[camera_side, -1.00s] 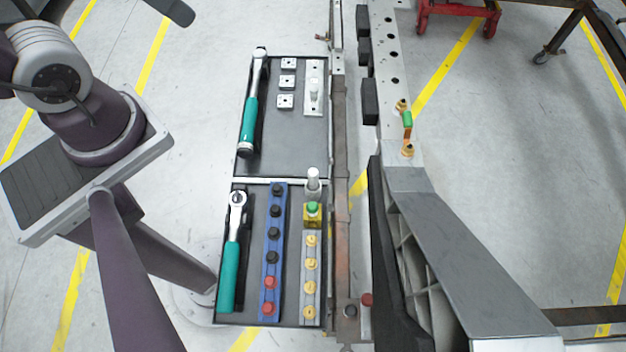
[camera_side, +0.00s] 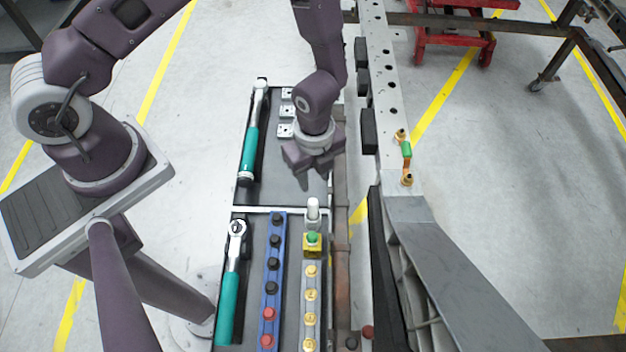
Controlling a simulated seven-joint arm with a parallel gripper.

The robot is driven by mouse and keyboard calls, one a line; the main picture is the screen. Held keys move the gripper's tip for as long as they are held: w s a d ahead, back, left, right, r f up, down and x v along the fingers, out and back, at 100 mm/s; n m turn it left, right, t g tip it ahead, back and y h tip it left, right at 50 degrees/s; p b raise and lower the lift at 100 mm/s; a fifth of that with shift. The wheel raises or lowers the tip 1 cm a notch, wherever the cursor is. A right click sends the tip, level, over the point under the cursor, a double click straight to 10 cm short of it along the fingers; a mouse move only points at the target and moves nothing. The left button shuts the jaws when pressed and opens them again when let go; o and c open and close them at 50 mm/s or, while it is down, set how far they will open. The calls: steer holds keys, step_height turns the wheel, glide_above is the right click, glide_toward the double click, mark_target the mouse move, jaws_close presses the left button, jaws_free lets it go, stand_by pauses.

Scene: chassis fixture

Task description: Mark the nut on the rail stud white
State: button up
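The grey rail (camera_side: 393,90) carries two brass-coloured fittings with nuts, an upper one (camera_side: 402,135) and a lower one (camera_side: 407,180). A small green piece (camera_side: 406,150) sits between them on an orange link. A white-capped cylinder (camera_side: 313,210) stands upright in the tray, just behind a yellow block (camera_side: 312,250) with a green top (camera_side: 313,238). I cannot tell for sure which one is the white marker. My gripper (camera_side: 316,180) points down above the upper tray, behind the white-capped cylinder and left of the rail. No object shows in it; its finger gap is unclear.
The tray (camera_side: 262,210) holds two teal-handled wrenches (camera_side: 250,150) (camera_side: 229,300), a blue strip (camera_side: 272,290) with black and red knobs, and a strip of several brass nuts (camera_side: 311,295). Black blocks (camera_side: 368,130) line the rail's left side. A large grey beam (camera_side: 450,260) continues the rail forward.

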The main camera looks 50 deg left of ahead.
mark_target(313, 201)
steer(key=shift+s+d+f, duration=0.25)
steer(key=shift+s+f, duration=0.15)
steer(key=shift+f, duration=0.7)
step_height(313, 201, down, 9)
steer(key=shift+f, duration=0.1)
steer(key=shift+c, duration=0.5)
jaws_close()
steer(key=shift+r, duration=3.85)
steer(key=shift+r, duration=0.1)
